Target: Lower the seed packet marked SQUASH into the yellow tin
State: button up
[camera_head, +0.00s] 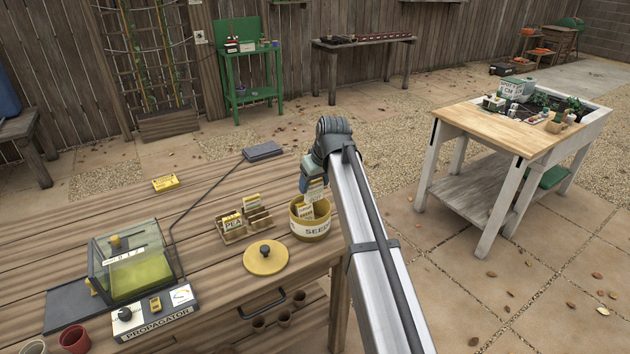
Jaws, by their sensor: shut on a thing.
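The yellow tin (310,231), its label starting with SEED, stands open near the right end of the wooden bench. My gripper (313,181) is over the tin's mouth, pointing down, shut on a pale seed packet (315,191). The packet's marking is too small to read. Its lower end is at the tin's opening; I cannot tell how far inside it is. Another yellowish packet (304,212) shows at the tin's mouth. My arm hides part of the right side around the tin.
A wooden rack (258,220) with packets, one marked PEA (233,221), stands left of the tin. The yellow lid (266,259) lies in front. A propagator (136,265) and its control box (155,312) are at left. A yellow box (165,183) lies behind.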

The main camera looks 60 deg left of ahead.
jog(key=shift+f, duration=3.85)
jog(key=shift+f, duration=1.3)
jog(key=o, duration=1)
jog(key=shift+o, duration=0.5)
jog(key=v, duration=1.3)
jog(key=shift+d+r, duration=0.2)
jog(key=shift+r, duration=0.1)
